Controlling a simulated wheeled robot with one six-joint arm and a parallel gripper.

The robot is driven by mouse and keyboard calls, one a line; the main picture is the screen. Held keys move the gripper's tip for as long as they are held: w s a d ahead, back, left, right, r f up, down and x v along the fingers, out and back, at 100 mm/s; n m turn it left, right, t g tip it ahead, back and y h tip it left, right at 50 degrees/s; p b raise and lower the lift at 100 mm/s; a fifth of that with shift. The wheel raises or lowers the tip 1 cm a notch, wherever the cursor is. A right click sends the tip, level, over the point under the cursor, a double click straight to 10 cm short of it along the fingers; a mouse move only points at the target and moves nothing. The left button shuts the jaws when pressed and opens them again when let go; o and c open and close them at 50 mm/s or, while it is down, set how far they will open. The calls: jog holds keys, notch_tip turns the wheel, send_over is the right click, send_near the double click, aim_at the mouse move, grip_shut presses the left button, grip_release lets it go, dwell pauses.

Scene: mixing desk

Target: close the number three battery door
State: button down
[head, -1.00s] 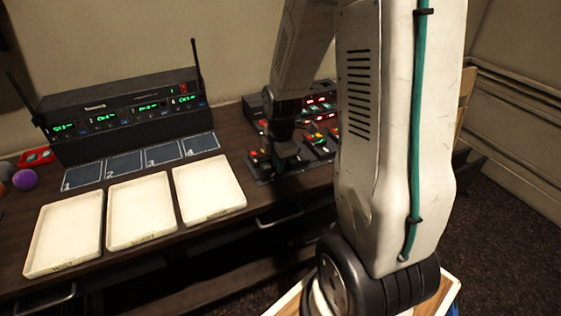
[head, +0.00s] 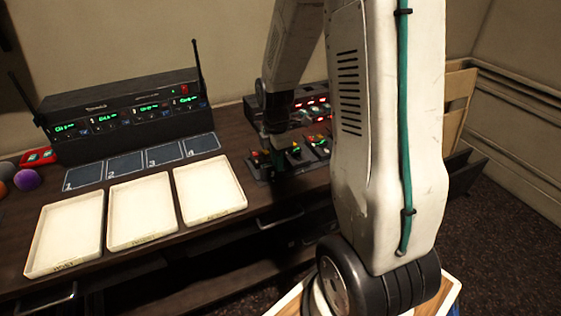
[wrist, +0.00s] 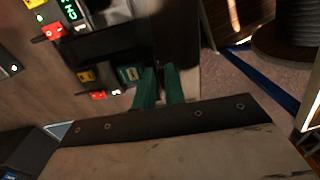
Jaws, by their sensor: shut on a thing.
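Several dark packs with coloured buttons lie in a row on the right part of the desk. One pack (head: 258,163) is left of my gripper and another (head: 295,154) is right of it. My gripper (head: 274,160) is low among them. In the wrist view its green fingers (wrist: 160,84) are close together at the end of a black pack (wrist: 104,78) with yellow and red buttons and a teal label. They are shut on a narrow dark part, seemingly the pack's battery door. The door's angle is hidden and I cannot read a pack number.
A receiver (head: 125,107) with green displays and two antennas stands at the back left. Numbered dark squares (head: 124,165) and three cream trays (head: 64,232) lie in front of it. A dark unit with red lights (head: 310,110) stands behind the packs.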

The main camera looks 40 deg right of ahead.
aim_at(267, 160)
jog(key=w+g, duration=0.1)
jog(key=w+g+y, duration=0.1)
jog(key=g, duration=0.1)
jog(key=shift+w+d, duration=0.2)
jog(key=shift+d, duration=0.1)
jog(key=g, duration=0.1)
jog(key=w+g, duration=0.1)
jog(key=g, duration=0.1)
jog(key=shift+w+d+f+y, duration=0.25)
jog(key=shift+w+y, duration=0.1)
jog(key=shift+y, duration=0.05)
jog(key=g, duration=0.1)
jog(key=w, duration=0.1)
jog(key=g, duration=0.1)
jog(key=shift+w+d+f+g+y, duration=0.2)
jog(key=shift+d+f+g+y, duration=0.1)
jog(key=shift+f, duration=0.1)
jog(key=shift+w+d+f+g+y, duration=0.1)
jog(key=shift+w+f+g+y, duration=0.25)
jog(key=shift+g, duration=0.6)
jog(key=shift+w+d+f+g+y, duration=0.1)
jog(key=shift+w+f+g+y, duration=0.25)
jog(key=shift+g, duration=0.6)
jog(key=shift+w, duration=0.15)
jog(key=c, duration=1.5)
grip_release()
